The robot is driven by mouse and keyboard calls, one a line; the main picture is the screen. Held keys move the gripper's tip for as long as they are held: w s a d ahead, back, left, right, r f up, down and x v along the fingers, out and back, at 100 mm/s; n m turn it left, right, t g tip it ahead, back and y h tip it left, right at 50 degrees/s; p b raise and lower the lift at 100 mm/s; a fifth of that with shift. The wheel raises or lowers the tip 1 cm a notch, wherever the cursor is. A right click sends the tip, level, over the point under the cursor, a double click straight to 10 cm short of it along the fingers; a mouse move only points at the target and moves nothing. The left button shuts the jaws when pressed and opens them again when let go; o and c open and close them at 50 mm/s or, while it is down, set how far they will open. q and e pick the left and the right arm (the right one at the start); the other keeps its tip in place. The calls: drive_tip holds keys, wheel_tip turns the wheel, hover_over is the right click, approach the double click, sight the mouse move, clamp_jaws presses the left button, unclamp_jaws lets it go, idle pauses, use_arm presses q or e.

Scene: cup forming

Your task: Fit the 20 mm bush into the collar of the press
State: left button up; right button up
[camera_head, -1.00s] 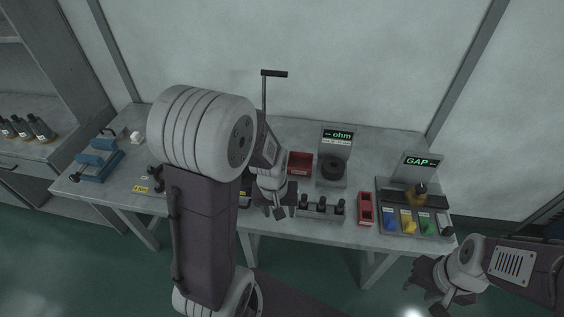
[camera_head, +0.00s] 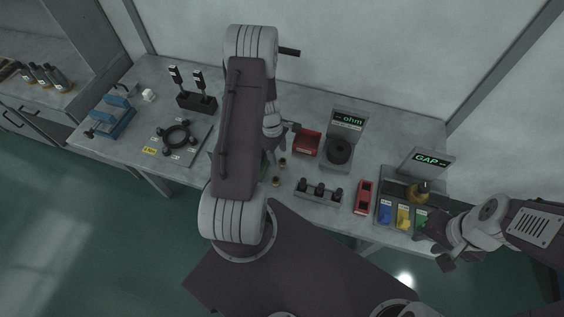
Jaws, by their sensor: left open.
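Two small brass-coloured rings, bush-like, stand on the bench: one ring (camera_head: 282,162) and a nearer ring (camera_head: 276,181). I cannot read which is 20 mm. A dark lever handle (camera_head: 289,52) shows behind my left arm and seems to belong to the press; its body and collar are hidden by that arm. My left gripper (camera_head: 288,130) is open, over the bench just left of the red bin, partly hidden by its own arm; I see nothing in it. My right gripper (camera_head: 436,248) looks open and empty at the bench's front right edge.
A red bin (camera_head: 307,143), the "ohm" display unit (camera_head: 347,121), a rack of dark pegs (camera_head: 318,192), a red tray (camera_head: 364,197) and the "GAP" display (camera_head: 427,160) crowd the right. A blue vise (camera_head: 112,117), a dark ring fixture (camera_head: 176,138) and a black holder (camera_head: 197,103) stand left.

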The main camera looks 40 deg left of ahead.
sight(282, 161)
use_arm(q)
drive_tip(key=shift+w+f, duration=0.85)
drive_tip(key=shift+f, duration=0.05)
drive_tip(key=f, duration=0.1)
drive_tip(key=d+f, duration=0.1)
drive_tip(key=f, duration=0.1)
drive_tip(key=shift+s+f, duration=0.25)
drive_tip(key=shift+f, duration=0.1)
drive_tip(key=shift+w, duration=0.15)
drive_tip(key=shift+c, duration=0.3)
drive_tip(key=shift+w+f, duration=0.1)
drive_tip(key=c, duration=1)
clamp_jaws()
use_arm(e)
drive_tip(key=shift+w+f, duration=0.1)
drive_tip(key=shift+w, duration=0.65)
use_arm(q)
wheel_tip(282, 161, up, 10)
drive_tip(key=shift+p, duration=0.4)
use_arm(e)
drive_tip(key=shift+r, duration=0.3)
